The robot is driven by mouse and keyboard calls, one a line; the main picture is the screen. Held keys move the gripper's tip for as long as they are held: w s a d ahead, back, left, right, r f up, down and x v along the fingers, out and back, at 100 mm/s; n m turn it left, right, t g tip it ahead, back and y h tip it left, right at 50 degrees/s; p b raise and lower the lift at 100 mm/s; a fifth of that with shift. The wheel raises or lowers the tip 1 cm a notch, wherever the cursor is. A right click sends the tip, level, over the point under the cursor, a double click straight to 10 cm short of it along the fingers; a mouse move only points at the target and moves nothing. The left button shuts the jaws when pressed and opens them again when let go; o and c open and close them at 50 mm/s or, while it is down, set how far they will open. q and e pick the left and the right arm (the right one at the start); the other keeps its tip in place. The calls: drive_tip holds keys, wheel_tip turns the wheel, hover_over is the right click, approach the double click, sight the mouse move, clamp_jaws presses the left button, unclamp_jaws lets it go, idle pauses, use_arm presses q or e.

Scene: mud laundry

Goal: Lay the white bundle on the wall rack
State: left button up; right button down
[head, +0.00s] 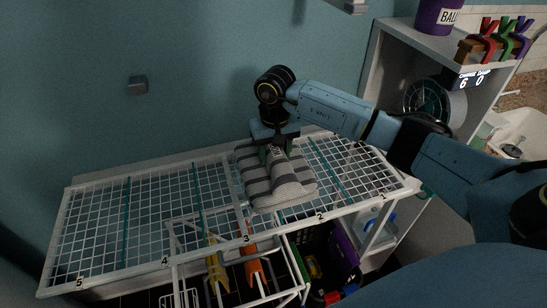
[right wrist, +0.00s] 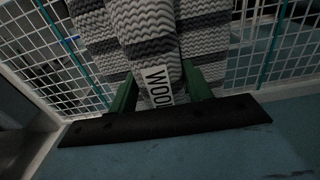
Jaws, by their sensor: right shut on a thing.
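A grey-and-white striped knitted bundle (head: 277,184) is over the white wire wall rack (head: 95,225), around the sections marked 2 and 3. It appears to lie on the wires, its near end close to the front rail; any small gap below is hidden. No plain white bundle shows. My right gripper (head: 275,148) points down at the bundle's back part, close to the wall. In the right wrist view its green fingers are shut on a raised fold of the bundle (right wrist: 150,35), with a label reading "WOO" between them. My left gripper is out of view.
The rack's numbered sections left of the bundle are bare. Under the rack stand a white wire frame (head: 172,262) with yellow and orange items and a dark crate (head: 343,255). A white shelf unit (head: 400,37) with a purple bucket (head: 437,17) stands at the right.

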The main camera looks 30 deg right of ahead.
wheel_tip(320, 180, down, 2)
drive_tip(key=shift+f, duration=0.1)
drive_tip(key=shift+f, duration=0.15)
drive_tip(key=c, duration=0.6)
unclamp_jaws()
drive_tip(key=shift+r, duration=0.2)
wheel_tip(320, 180, up, 12)
drive_tip(key=shift+b, duration=1)
